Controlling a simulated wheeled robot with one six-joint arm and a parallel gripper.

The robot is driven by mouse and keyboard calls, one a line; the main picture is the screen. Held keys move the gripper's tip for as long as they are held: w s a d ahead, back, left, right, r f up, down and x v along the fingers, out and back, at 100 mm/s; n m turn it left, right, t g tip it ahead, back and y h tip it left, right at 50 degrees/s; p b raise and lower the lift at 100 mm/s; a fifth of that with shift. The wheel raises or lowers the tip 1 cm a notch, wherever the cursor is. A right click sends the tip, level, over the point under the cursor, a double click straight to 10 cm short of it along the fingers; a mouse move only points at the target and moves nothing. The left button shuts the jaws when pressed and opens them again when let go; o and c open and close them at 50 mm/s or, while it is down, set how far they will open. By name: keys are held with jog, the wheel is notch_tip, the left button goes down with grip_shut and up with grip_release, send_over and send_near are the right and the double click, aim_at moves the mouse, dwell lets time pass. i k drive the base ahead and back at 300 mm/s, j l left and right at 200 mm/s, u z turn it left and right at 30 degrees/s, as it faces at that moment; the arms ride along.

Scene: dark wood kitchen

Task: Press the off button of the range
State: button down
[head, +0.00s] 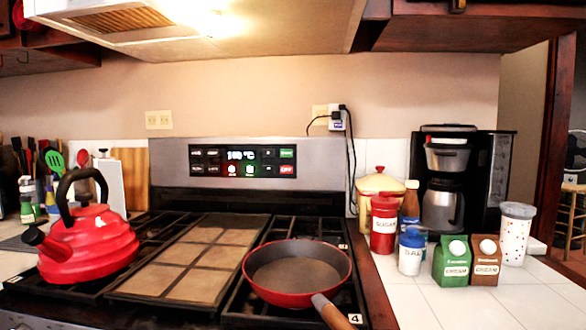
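The range (170,163) stands in the middle of the head view, with a steel backguard behind its burners. A black control panel (220,161) on the backguard has a lit display (241,155) that seems to read a temperature in °C. The red button (288,170) at the panel's lower right appears to be the off button; its lettering is too small to read surely. A green button (287,153) sits just above it. Small red and green lit marks show under the display. My gripper is not visible in this view.
A red kettle (88,245) stands on the left burners. A red pan (298,296) sits on the right burners, its handle toward me. A flat griddle (190,262) lies between them. The range hood (110,18) hangs above. Jars, cartons and a coffee maker (452,180) crowd the right counter.

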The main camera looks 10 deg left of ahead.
aim_at(284, 170)
jog(key=i+l, duration=0.1)
jog(key=i, duration=1.05)
